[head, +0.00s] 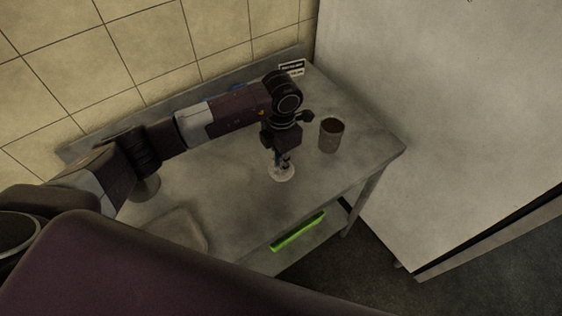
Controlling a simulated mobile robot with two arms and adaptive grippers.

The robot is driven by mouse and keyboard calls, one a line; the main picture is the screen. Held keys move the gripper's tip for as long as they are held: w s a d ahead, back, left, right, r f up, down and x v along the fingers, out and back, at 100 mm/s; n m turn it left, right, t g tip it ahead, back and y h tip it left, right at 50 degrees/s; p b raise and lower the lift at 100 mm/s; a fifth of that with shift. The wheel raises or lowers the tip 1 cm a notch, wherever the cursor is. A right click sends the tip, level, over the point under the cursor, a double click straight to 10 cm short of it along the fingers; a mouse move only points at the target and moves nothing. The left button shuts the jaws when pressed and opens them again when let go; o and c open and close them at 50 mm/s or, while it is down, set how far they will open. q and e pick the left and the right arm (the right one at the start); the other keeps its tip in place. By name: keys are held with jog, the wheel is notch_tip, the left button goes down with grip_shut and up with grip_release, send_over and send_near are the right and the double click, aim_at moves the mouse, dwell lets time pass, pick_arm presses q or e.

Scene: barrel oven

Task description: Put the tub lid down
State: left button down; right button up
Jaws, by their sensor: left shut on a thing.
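The tub lid (284,176) is a small pale round disc, low over or on the grey metal table (230,210). My left gripper (282,163) points down from above and is shut on the lid near its middle. I cannot tell whether the lid touches the tabletop. The gripper's fingers hide part of the lid. My right gripper is not in view.
A brown cylindrical container (331,134) stands right of my left gripper. A label card (292,68) is at the table's back edge. A bright green object (298,231) is on the lower shelf. The tabletop in front of the lid is clear. A large pale cabinet (440,110) is at right.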

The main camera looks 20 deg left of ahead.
pick_arm(q)
jog(key=shift+f, duration=0.2)
jog(key=c, duration=2.1)
grip_release()
jog(key=shift+r, duration=0.1)
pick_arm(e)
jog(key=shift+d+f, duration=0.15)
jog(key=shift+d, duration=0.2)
pick_arm(q)
jog(key=shift+r, duration=0.1)
jog(key=shift+r, duration=0.2)
notch_tip(320, 180, up, 12)
jog(key=b, duration=0.2)
jog(key=shift+f+b, duration=0.15)
jog(key=shift+b, duration=0.25)
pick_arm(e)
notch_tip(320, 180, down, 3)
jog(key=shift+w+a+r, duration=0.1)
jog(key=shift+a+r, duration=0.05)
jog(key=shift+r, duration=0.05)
